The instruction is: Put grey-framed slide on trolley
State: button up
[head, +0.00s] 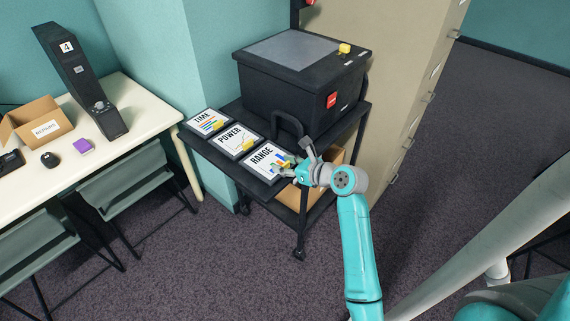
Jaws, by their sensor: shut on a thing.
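The trolley (207,153) is black, with a dark shelf top and castors. A slide marked RANGE (263,160) lies at the shelf's front right, with a white face, a coloured chart and a thin greyish frame. My gripper (287,167) is shut on its right side, by a yellow part. The slide appears level at the shelf top; I cannot tell whether it fully rests there. Slides marked POWER (233,138) and TIME (206,122) lie in a row to its left. All the frames look dark or grey at this size.
A big black box (300,85) with a red label and yellow knob fills the trolley's back. A cardboard box sits on the lower shelf (337,157). A beige cabinet (400,70) stands right behind. A cream table (110,150) and chairs are left. Carpet is clear in front.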

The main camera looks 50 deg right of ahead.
jog(key=o, duration=1.2)
jog(key=shift+o, duration=0.2)
